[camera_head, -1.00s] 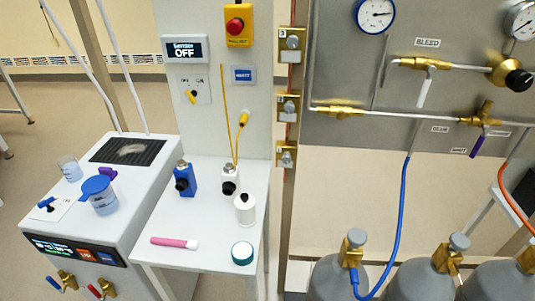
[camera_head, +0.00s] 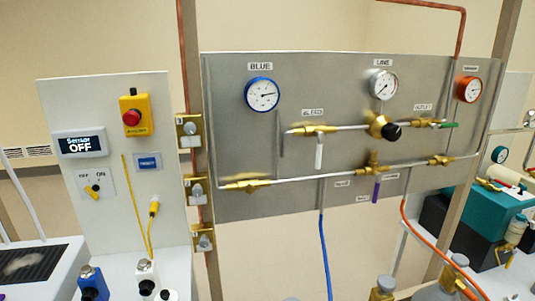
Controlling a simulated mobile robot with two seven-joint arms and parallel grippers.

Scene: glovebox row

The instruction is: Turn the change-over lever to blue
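The gas panel (camera_head: 235,120) is a grey upright plate with pipes and valves. A purple lever (camera_head: 376,190) hangs straight down, slightly tilted, below a brass valve (camera_head: 372,166) on the lower pipe. This looks like the change-over lever. Small white labels sit to its left (camera_head: 342,184), right (camera_head: 390,177) and below (camera_head: 362,199); their text is too small to read. A blue-rimmed gauge (camera_head: 262,95) under the BLUE label is at upper left. An orange-rimmed gauge (camera_head: 468,90) is at upper right. Neither gripper is in view.
A white bleed lever (camera_head: 319,155), a black-knobbed regulator (camera_head: 384,129) and a green lever (camera_head: 450,125) are nearby. Blue (camera_head: 325,255) and orange (camera_head: 425,240) hoses hang below. A white board (camera_head: 120,190) with a red button (camera_head: 131,118) stands left.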

